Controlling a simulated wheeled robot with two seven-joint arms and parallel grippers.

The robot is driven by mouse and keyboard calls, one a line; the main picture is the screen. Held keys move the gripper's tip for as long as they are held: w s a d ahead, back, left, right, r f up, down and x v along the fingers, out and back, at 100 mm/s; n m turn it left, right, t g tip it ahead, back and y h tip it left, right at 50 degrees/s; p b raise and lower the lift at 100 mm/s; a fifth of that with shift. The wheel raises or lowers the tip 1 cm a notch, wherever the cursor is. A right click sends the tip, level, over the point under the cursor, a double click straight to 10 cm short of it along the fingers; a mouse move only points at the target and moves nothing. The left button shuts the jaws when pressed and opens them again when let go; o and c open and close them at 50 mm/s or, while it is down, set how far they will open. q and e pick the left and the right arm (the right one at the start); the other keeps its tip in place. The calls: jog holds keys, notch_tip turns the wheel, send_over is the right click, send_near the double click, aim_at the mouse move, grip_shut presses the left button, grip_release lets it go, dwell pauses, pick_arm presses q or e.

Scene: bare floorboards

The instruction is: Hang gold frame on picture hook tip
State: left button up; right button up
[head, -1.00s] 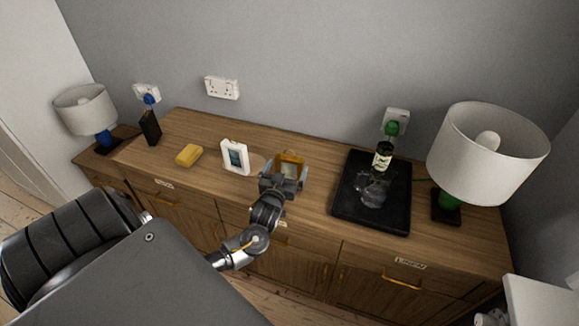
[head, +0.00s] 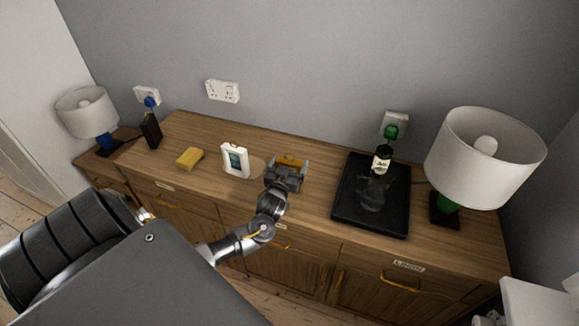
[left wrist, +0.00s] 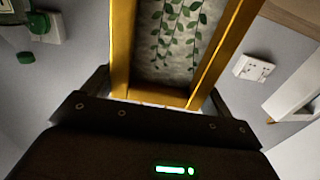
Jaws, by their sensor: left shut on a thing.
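The gold frame (head: 291,161) is in my left gripper (head: 287,174), over the middle of the sideboard. In the head view only the frame's upper edge shows; the gripper hides the rest. In the left wrist view the gold frame (left wrist: 121,48) stands between the fingers, and its picture of hanging green leaves faces the camera. My left gripper is shut on the frame's near end. I cannot make out the picture hook in either view. My right gripper is not in view.
A white photo frame (head: 235,160) and a yellow block (head: 189,158) stand left of the gripper. A black tray (head: 345,215) with a bottle (head: 382,160) and a glass jug is to the right. Lamps (head: 478,150) stand at both ends. Sockets (head: 223,91) are on the wall.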

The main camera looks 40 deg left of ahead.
pick_arm(q)
jog(key=shift+r, duration=0.5)
jog(key=s+a+r, duration=0.1)
jog(key=r, duration=0.1)
jog(key=s+a+r+b, duration=0.1)
jog(key=r, duration=0.1)
jog(key=a+r+b, duration=0.1)
jog(key=r, duration=0.1)
jog(key=shift+s+r, duration=0.4)
jog(key=s+a+r+b, duration=0.2)
jog(key=s+a+r, duration=0.3)
jog(key=s+a, duration=0.2)
jog(key=shift+r, duration=0.15)
